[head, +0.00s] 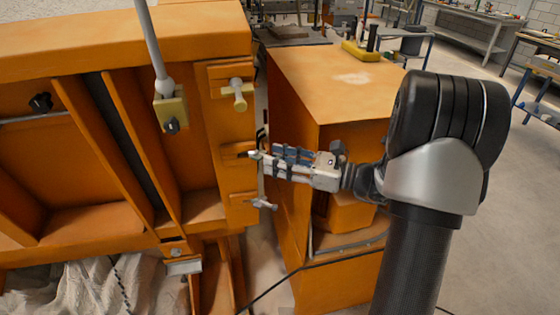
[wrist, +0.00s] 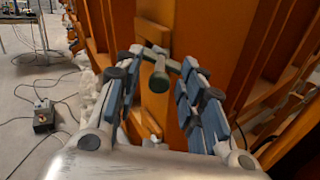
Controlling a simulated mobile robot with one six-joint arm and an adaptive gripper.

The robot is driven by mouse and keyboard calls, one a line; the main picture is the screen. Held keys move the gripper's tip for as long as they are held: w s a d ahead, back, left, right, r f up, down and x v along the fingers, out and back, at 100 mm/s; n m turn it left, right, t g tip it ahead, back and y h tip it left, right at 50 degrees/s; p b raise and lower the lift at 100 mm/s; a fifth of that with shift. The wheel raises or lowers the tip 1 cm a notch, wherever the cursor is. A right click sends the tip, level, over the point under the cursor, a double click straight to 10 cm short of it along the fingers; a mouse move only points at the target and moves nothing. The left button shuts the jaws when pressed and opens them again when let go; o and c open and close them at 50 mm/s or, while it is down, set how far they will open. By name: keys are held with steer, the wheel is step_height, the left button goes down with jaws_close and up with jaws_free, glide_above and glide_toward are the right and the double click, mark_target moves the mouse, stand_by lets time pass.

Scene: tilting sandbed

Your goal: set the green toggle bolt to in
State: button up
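The green toggle bolt (wrist: 158,71) shows in the wrist view as a dark olive T-shaped handle on the orange panel, its round knob facing me. Its crossbar runs across between my fingertips. My gripper (wrist: 155,85) is open, with one blue-padded finger on each side of the knob and visible gaps to it. I cannot tell whether the crossbar ends touch the fingertips. In the head view my gripper (head: 256,155) points left at the middle block of the orange panel (head: 205,150); it hides most of the bolt there.
A yellowish toggle (head: 238,93) sits above my gripper and a greyish toggle (head: 262,204) below it. A rod with a yellow block (head: 170,108) stands at left. An orange cabinet (head: 335,85) is close behind my gripper. Cables lie on the floor.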

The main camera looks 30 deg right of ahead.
steer(key=shift+c, duration=0.2)
jaws_close()
stand_by(0.5)
